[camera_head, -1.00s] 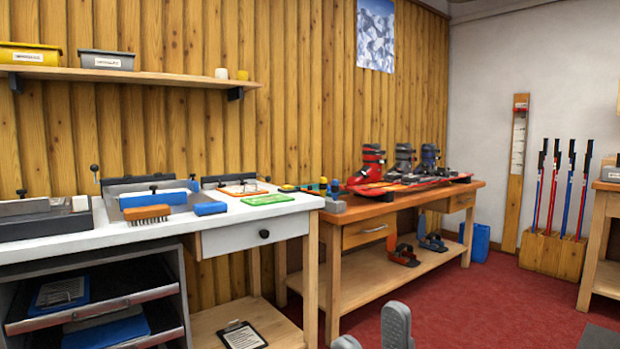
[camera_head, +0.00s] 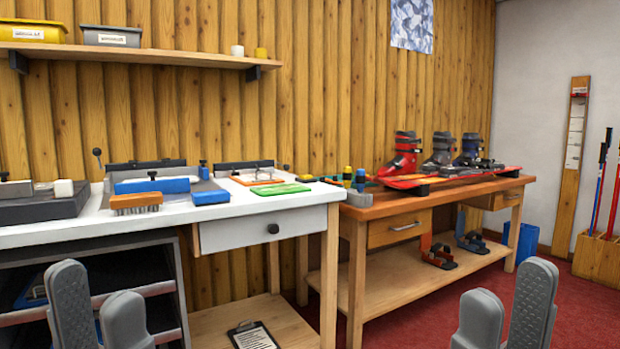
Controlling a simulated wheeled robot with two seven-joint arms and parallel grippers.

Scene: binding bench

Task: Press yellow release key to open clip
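My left gripper (camera_head: 97,290) is at the lower left, in front of the white bench's open shelves, with its two grey fingers apart and nothing between them. My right gripper (camera_head: 506,300) is at the lower right above the red floor, also open and empty. A small yellow-topped piece (camera_head: 347,172) stands among small blocks at the left end of the orange-brown bench. It is too small to tell whether it is the release key. I cannot make out a clip for certain; an orange-edged plate (camera_head: 258,179) lies on the white bench. Both grippers are well short of the bench tops.
The white bench (camera_head: 90,229) holds an orange brush (camera_head: 136,203), blue blocks (camera_head: 210,197) and a green pad (camera_head: 284,190). The wooden bench (camera_head: 460,190) carries a red ski (camera_head: 407,183) and boots (camera_head: 405,155). A clipboard (camera_head: 253,337) lies on the lower shelf.

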